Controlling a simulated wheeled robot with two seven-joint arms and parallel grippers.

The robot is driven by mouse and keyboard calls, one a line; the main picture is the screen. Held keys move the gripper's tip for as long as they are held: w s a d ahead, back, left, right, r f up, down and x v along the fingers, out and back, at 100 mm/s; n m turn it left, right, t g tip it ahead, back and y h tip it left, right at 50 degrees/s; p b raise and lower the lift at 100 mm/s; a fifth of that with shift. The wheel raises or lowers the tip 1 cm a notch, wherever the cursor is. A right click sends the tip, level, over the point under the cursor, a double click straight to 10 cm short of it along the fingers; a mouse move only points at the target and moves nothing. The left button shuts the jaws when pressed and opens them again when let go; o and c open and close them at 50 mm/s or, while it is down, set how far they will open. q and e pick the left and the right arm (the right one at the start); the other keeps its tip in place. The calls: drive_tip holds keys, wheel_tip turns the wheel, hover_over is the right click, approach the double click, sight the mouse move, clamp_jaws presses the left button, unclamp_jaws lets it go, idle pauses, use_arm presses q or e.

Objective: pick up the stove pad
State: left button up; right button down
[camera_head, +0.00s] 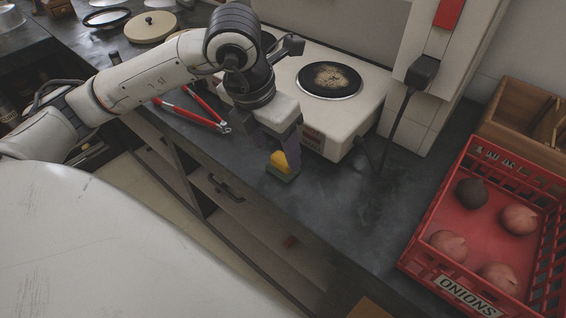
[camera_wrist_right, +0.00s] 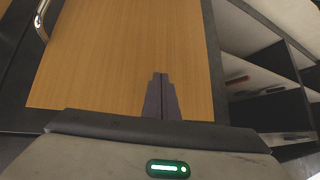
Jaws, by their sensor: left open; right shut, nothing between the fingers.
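The stove pad, a small yellow and green sponge-like block (camera_head: 281,168), rests on the dark counter in front of the white stove. My left gripper (camera_head: 285,156) points down right at the pad, with its open fingers close around the pad's upper part. The fingers hide some of it, and I cannot tell whether they touch it. My right gripper (camera_wrist_right: 161,78) is shut and empty in the right wrist view, in front of a wooden cabinet panel.
The white stove (camera_head: 333,115) has a stained black hotplate (camera_head: 330,80). Red-handled pliers (camera_head: 196,112) lie left of my left gripper. A red crate (camera_head: 415,243) of onions stands at the right. A black cable (camera_head: 393,125) hangs to the counter. The counter between is clear.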

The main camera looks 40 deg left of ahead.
sight(282, 158)
use_arm(q)
drive_tip(key=x, duration=0.3)
drive_tip(key=shift+w+d+f, duration=0.2)
drive_tip(key=shift+w+f, duration=0.05)
drive_tip(key=c, duration=1.1)
drive_tip(key=shift+c, duration=0.3)
drive_tip(key=shift+r, duration=0.1)
wheel_tip(282, 158, up, 10)
drive_tip(key=shift+p, duration=0.4)
